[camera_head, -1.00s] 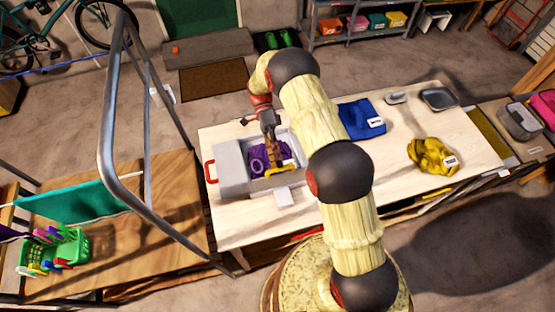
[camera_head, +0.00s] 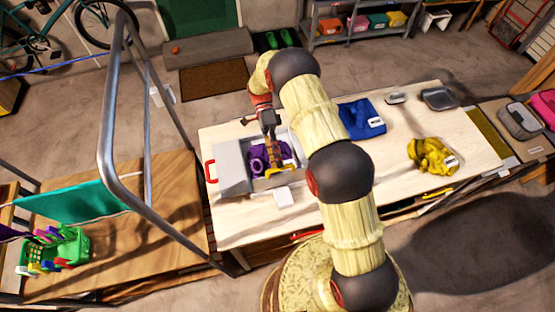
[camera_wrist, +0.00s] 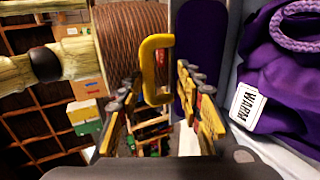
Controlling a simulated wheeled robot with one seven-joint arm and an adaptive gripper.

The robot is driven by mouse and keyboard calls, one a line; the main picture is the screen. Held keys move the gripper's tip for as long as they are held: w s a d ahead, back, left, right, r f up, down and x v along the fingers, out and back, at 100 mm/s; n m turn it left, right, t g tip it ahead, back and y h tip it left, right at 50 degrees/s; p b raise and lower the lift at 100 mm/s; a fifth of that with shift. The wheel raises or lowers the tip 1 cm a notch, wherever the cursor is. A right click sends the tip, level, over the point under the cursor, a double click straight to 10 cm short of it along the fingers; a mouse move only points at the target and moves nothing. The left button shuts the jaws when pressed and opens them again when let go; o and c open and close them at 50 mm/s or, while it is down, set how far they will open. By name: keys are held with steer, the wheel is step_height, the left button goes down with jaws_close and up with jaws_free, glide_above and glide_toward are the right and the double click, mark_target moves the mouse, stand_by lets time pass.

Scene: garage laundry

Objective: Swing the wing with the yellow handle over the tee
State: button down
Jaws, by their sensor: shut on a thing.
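The purple tee (camera_head: 257,161) lies bunched on the grey folding board (camera_head: 231,170) on the table. In the wrist view the tee (camera_wrist: 285,85) shows at the right with a white "WARM" tag. The yellow handle (camera_head: 283,171) is at the board's front right in the head view. My gripper (camera_head: 271,158) reaches down over the board there. In the wrist view the yellow handle (camera_wrist: 147,70) stands between the fingers of my gripper (camera_wrist: 165,100), which is shut on it. A dark purple panel stands beside the handle; most of the wing is hidden.
A red handle (camera_head: 211,171) is on the board's left side. A blue cloth (camera_head: 360,117) and a yellow cloth (camera_head: 431,156) lie to the right on the table. A metal frame (camera_head: 122,150) rises at the left. Free tabletop lies between the cloths.

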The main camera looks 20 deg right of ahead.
steer(key=shift+s+f, duration=0.15)
steer(key=shift+f, duration=0.55)
steer(key=c, duration=1.7)
jaws_free()
steer(key=shift+c, duration=0.2)
steer(key=shift+w, duration=0.2)
steer(key=shift+c, duration=0.3)
steer(key=shift+r, duration=0.1)
steer(key=shift+c, duration=0.8)
steer(key=shift+o, duration=0.4)
steer(key=shift+w+f+b, duration=0.2)
steer(key=shift+w+b, duration=0.25)
steer(key=shift+w, duration=0.2)
steer(key=shift+w+f+b, duration=0.2)
steer(key=shift+w+b, duration=0.3)
steer(key=shift+w, duration=0.2)
steer(key=shift+w+f+b, duration=0.2)
steer(key=shift+w+b, duration=0.25)
steer(key=shift+w, duration=0.2)
steer(key=shift+w+f+b, duration=0.2)
steer(key=shift+w+b, duration=0.2)
steer(key=shift+w, duration=0.5)
steer(key=shift+w+f+b, duration=0.2)
steer(key=shift+w+b, duration=0.15)
steer(key=shift+w, duration=0.55)
steer(key=shift+c, duration=1)
steer(key=shift+w, duration=0.65)
steer(key=shift+r, duration=0.3)
